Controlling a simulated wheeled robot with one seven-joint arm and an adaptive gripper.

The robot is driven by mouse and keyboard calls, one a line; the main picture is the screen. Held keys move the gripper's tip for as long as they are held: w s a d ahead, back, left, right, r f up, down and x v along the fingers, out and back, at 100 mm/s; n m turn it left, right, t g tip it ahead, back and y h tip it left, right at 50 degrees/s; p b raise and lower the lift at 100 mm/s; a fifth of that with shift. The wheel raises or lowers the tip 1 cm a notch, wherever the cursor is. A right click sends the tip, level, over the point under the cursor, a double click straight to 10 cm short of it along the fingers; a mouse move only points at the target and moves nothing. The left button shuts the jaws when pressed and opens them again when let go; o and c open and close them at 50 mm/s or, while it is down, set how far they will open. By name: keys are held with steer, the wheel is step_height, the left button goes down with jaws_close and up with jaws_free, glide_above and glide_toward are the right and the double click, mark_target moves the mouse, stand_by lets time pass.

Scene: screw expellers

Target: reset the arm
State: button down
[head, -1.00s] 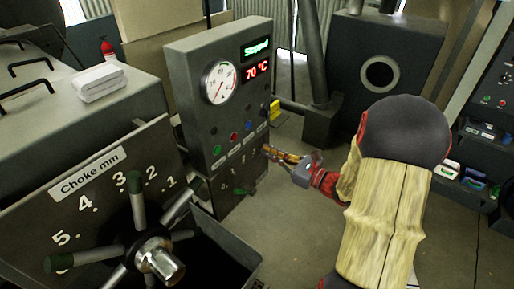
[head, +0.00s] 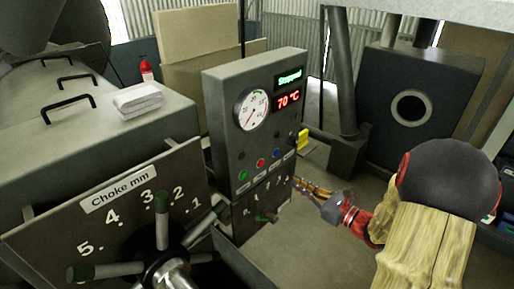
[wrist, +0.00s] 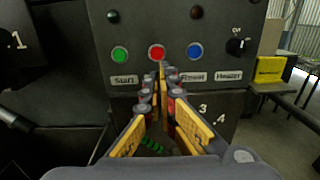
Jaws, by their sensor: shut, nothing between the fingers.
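My gripper (head: 297,182) is shut and empty, beside the lower right edge of the grey control panel (head: 222,112). In the wrist view its fingertips (wrist: 162,72) meet just below the red button (wrist: 157,53). Whether they touch the panel cannot be told. The green button (wrist: 120,54) is left of the fingertips and the blue button (wrist: 195,51) right. The panel's display (head: 289,78) reads "Stopped", and the one below it (head: 288,99) reads 70 °C. My arm reaches in from the lower right in the head view.
The choke plate (head: 45,228) with its spoked handwheel (head: 170,275) stands at the lower left. A dark machine with a round opening (head: 411,107) stands behind. Open floor (head: 300,245) lies right of the panel.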

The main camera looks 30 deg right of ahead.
steer(key=s+a+f+n+g+y+b, duration=0.1)
steer(key=s+a+f+n+g+y, duration=0.2)
steer(key=s+a+f+n+g, duration=0.75)
steer(key=s+a+n+g+h+b, duration=0.2)
steer(key=s+n+h, duration=0.1)
steer(key=s+n, duration=0.25)
steer(key=s+a+n+g+h+b, duration=0.2)
steer(key=s+n+g+h, duration=0.15)
steer(key=n, duration=0.35)
steer(key=a+r+n+t+h+b, duration=0.2)
steer(key=a+r+n+t+b, duration=0.2)
steer(key=a+r+n, duration=0.2)
step_height(320, 180, up, 2)
steer(key=n, duration=0.3)
steer(key=shift+a+r+t+h+b, duration=0.2)
steer(key=shift+a+t+h+b, duration=0.1)
steer(key=shift+h, duration=0.05)
steer(key=shift+s, duration=0.1)
